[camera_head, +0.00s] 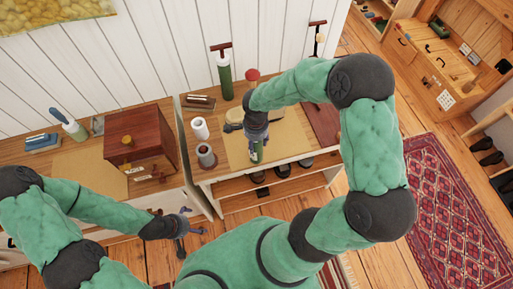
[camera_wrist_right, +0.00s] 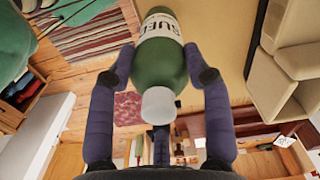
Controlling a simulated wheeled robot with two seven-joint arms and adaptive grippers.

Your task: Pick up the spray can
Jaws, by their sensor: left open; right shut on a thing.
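The spray can (camera_wrist_right: 158,62) is green with a pale lettered label and a whitish cap. In the right wrist view it sits between both fingers of my right gripper (camera_wrist_right: 159,66), which is shut on its body. In the head view my right gripper (camera_head: 256,141) points down over the tan mat, and a small green part of the can (camera_head: 256,155) shows below it. The rest is hidden by the gripper. I cannot tell whether the can touches the mat. My left gripper (camera_head: 194,222) is open and empty, low in front of the left cabinet.
The tan mat (camera_head: 285,141) lies on a table by the white wall. A white roll (camera_head: 200,129), a grey cylinder (camera_head: 206,157), a green bottle (camera_head: 225,80) and a red round-topped thing (camera_head: 252,75) stand around it. A wooden box (camera_head: 138,136) is at left.

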